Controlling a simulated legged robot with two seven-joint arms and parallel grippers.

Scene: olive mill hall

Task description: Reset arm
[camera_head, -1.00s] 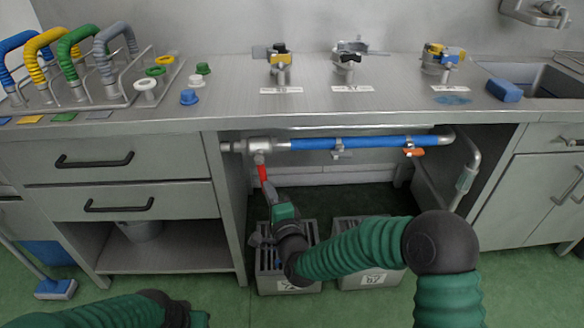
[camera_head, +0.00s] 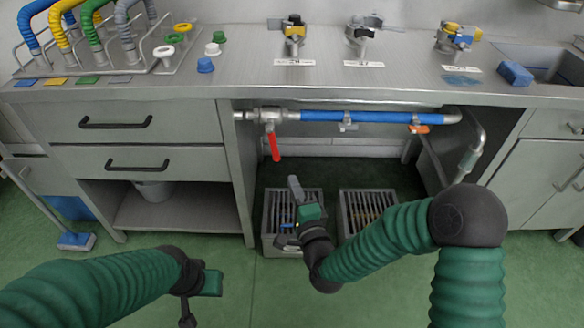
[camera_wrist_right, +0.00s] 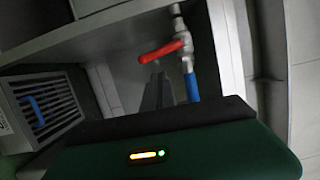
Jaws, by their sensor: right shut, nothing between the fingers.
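My right gripper (camera_head: 294,184) is shut and empty, pointing up in front of the open bay under the bench. It is below and apart from the red valve lever (camera_head: 273,145), which hangs down from the metal valve on the blue pipe (camera_head: 370,118). In the right wrist view, the dark fingers (camera_wrist_right: 156,92) are together, and the red lever (camera_wrist_right: 160,52) and its valve are beyond them. My left gripper (camera_head: 199,288) is at the lower left over the green floor. Its fingers are too unclear to tell their state.
Two grated crates, a left one (camera_head: 270,240) and a right one (camera_head: 346,222), stand under the pipe, close to my right gripper. Drawers (camera_head: 150,130) are at the left, with a bucket (camera_head: 153,190) on the shelf below. Green floor (camera_head: 290,300) is clear between my arms.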

